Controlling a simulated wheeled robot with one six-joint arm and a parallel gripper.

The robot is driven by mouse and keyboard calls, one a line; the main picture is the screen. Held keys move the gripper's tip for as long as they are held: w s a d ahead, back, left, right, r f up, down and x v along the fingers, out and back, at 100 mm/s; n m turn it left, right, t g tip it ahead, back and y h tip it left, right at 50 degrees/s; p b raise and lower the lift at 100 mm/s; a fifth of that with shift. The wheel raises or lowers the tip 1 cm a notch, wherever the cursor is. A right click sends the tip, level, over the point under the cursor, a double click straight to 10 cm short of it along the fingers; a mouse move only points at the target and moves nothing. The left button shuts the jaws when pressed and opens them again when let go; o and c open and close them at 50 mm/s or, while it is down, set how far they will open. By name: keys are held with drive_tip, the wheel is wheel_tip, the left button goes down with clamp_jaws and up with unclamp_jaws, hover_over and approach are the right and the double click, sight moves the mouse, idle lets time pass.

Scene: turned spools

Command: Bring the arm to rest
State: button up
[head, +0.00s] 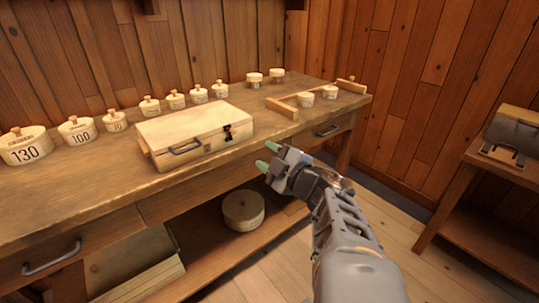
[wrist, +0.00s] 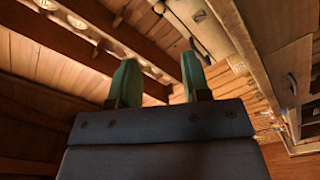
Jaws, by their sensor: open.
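My gripper (head: 265,158) is in front of the workbench's front edge, just right of the closed wooden case, in the head view. Its two green-tipped fingers are apart with nothing between them. My arm reaches up to it from the bottom right. In the wrist view my gripper (wrist: 156,82) shows open and empty, with the wooden wall and the bench behind it.
The workbench (head: 70,190) holds the wooden case (head: 195,125), a row of numbered spools including 130 (head: 27,150) and 100 (head: 77,132), and small spools near a wooden rail (head: 282,108). A round spool (head: 243,210) sits on the lower shelf. A side table (head: 480,160) stands right.

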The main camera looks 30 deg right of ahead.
idle(0.4)
drive_tip(key=w+d+r+m+g+h+p, duration=0.2)
drive_tip(key=d+r+m+g+h+p, duration=0.35)
drive_tip(key=m+p, duration=0.75)
drive_tip(key=s+a+r+g+y+p, duration=0.1)
drive_tip(key=s+a+r+g+p, duration=0.2)
drive_tip(key=a+p, duration=0.3)
drive_tip(key=s+a+r+g+y+p, duration=0.2)
drive_tip(key=s+a+g+p, duration=0.3)
drive_tip(key=a, duration=0.5)
drive_tip(key=shift+s+a+r+n+g+p, duration=0.25)
drive_tip(key=shift+s+r+n+g+p, duration=0.15)
drive_tip(key=shift+s+p, duration=0.6)
drive_tip(key=shift+w, duration=0.2)
